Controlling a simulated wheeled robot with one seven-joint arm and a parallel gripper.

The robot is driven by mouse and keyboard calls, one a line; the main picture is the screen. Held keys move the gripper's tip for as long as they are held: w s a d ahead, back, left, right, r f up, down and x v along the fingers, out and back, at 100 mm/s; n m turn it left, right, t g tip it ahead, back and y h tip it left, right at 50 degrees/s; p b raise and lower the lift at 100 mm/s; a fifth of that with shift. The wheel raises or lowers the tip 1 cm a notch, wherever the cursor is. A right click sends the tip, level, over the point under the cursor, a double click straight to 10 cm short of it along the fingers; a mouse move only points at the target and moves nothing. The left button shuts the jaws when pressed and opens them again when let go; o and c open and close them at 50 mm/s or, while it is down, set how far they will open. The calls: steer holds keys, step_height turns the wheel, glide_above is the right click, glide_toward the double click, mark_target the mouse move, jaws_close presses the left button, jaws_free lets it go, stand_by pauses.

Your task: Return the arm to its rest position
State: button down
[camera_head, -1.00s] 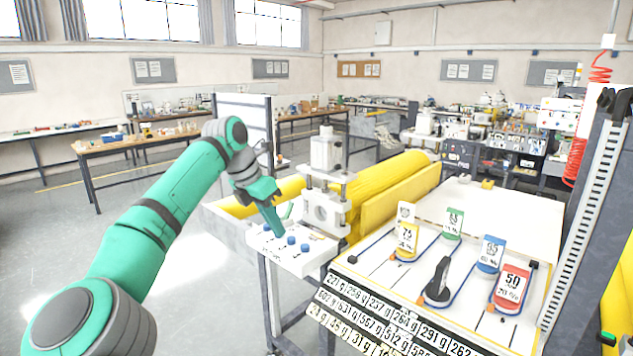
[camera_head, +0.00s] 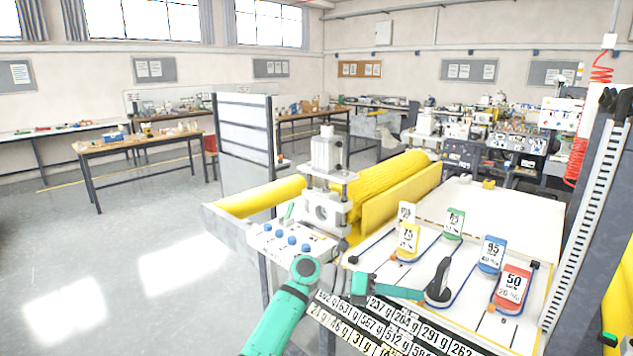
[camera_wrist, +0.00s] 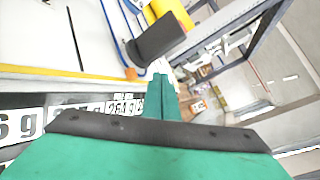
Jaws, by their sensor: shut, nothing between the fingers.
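My green arm (camera_head: 285,308) is folded low at the front of the head view. My gripper (camera_head: 418,294) points right over the front of the white board (camera_head: 385,258). Its fingertips appear close to a black upright handle (camera_head: 439,284); I cannot tell whether they touch it. In the wrist view the gripper's fingers (camera_wrist: 161,92) are together with nothing between them. The dark handle (camera_wrist: 157,37) shows just beyond them there.
Colored number tags, such as the red one (camera_head: 511,288) and blue one (camera_head: 490,254), stand on the board. Weight labels (camera_head: 397,330) line its front edge. A press (camera_head: 326,180) and yellow roll (camera_head: 385,180) stand behind. The floor at left is clear.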

steer(key=s+d+n+h, duration=0.1)
steer(key=s+d+h, duration=0.1)
steer(key=s, duration=0.1)
steer(key=s+d+n+h, duration=0.1)
steer(key=s+d+h, duration=0.2)
steer(key=shift+s+d, duration=0.25)
steer(key=shift+d, duration=0.1)
steer(key=s+a+f+m+t+y, duration=0.85)
steer(key=s+m+t, duration=0.3)
steer(key=m, duration=0.55)
steer(key=s+a+f+m+t+y, duration=0.8)
steer(key=s+m+t, duration=0.4)
steer(key=m, duration=0.4)
steer(key=s+a+f+n+g+y, duration=0.1)
steer(key=s+a+f+g, duration=0.1)
steer(key=s, duration=0.4)
steer(key=s+a+f+n+g+y, duration=0.2)
steer(key=s+a+f, duration=0.1)
steer(key=s+a, duration=0.2)
steer(key=s+a+f+n+g+y, duration=0.1)
steer(key=s+a, duration=0.3)
steer(key=s, duration=0.5)
steer(key=shift+f+n+g, duration=0.5)
steer(key=shift+f+g, duration=0.35)
steer(key=shift+f, duration=0.05)
